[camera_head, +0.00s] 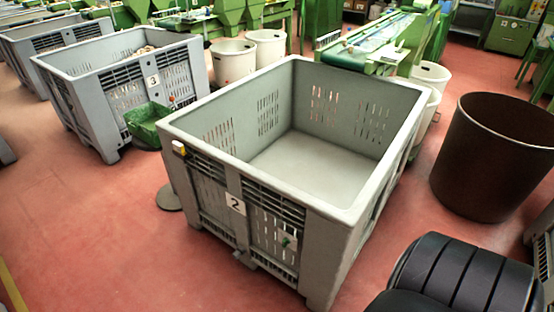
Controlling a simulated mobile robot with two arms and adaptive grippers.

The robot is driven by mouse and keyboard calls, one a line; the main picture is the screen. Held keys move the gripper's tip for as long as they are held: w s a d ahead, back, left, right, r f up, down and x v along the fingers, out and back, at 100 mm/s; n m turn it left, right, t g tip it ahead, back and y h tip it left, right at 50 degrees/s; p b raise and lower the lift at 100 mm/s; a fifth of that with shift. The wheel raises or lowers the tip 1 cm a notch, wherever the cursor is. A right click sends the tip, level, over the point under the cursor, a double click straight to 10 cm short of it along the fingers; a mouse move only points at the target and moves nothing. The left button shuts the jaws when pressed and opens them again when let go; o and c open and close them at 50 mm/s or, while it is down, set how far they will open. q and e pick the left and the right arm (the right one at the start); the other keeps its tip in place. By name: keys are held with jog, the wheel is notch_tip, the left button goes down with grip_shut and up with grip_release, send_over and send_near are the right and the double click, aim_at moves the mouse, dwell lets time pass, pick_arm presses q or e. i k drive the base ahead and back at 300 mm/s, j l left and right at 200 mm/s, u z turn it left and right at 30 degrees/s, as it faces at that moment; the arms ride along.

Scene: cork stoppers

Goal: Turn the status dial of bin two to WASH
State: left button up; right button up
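Bin two is a large grey plastic bin (172,132) in the middle of the head view, with slatted walls and an empty floor. A white label with a black 2 (235,203) is on its front wall. A small green-marked fitting (288,242) sits right of the label on the same wall; it may be the status dial, but its markings are too small to read. A small yellow and white piece (179,147) is at the left front corner near the rim. Neither gripper is in view.
Bin three (87,88) stands behind left, with a green scoop-like container (149,124) beside it. A dark brown round tub (493,157) stands at right. A black ribbed object (465,272) fills the bottom right. Red floor (130,240) is clear at front left.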

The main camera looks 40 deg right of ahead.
aim_at(286, 241)
jog(key=i+z, duration=0.25)
jog(key=z, duration=0.15)
jog(key=i+j+z, duration=0.2)
jog(key=z, duration=0.2)
jog(key=i+j+z, duration=0.25)
jog(key=z, duration=0.2)
jog(key=i+j+z, duration=0.2)
jog(key=z, duration=0.2)
jog(key=j, duration=0.1)
